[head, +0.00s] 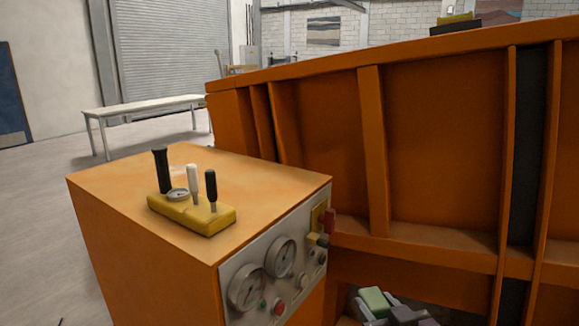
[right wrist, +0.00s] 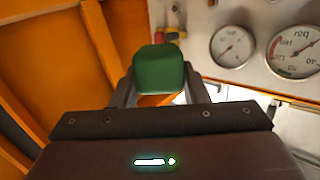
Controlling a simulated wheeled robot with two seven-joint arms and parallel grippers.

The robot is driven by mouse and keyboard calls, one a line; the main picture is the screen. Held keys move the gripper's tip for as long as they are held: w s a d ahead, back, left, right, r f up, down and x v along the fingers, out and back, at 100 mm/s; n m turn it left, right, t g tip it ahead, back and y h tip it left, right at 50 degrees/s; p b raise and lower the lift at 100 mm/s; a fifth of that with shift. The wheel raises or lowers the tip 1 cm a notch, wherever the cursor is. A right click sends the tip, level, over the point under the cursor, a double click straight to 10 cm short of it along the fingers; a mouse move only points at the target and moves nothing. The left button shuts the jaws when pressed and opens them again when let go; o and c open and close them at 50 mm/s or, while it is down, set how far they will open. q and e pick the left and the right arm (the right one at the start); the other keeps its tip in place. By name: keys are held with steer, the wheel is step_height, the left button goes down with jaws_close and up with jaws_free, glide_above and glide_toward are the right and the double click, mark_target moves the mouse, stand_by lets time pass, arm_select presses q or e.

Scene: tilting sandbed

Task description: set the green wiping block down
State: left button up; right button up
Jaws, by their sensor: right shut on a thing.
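The green wiping block (head: 374,299) shows at the bottom edge of the head view, right of centre. It also shows in the right wrist view (right wrist: 158,70), between the two fingers. My right gripper (head: 385,308) is shut on it and holds it low, in front of the orange sandbed wall and right of the control cabinet. The gripper's lower part is cut off by the picture edge. No surface shows directly under the block. My left gripper is not in view.
The orange control cabinet (head: 120,190) stands at left, with a yellow lever block (head: 195,214) on top and gauges (head: 246,288) on its panel. The ribbed orange sandbed wall (head: 440,150) fills the right. A white bench (head: 150,105) stands behind on open floor.

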steer(key=s+d+f+m+h, duration=0.2)
steer(key=s+f, duration=0.1)
steer(key=f, duration=0.4)
steer(key=shift+d+f+h, duration=0.15)
steer(key=shift+d+h, duration=0.2)
steer(key=shift+h, duration=0.05)
steer(key=shift+s+d, duration=0.1)
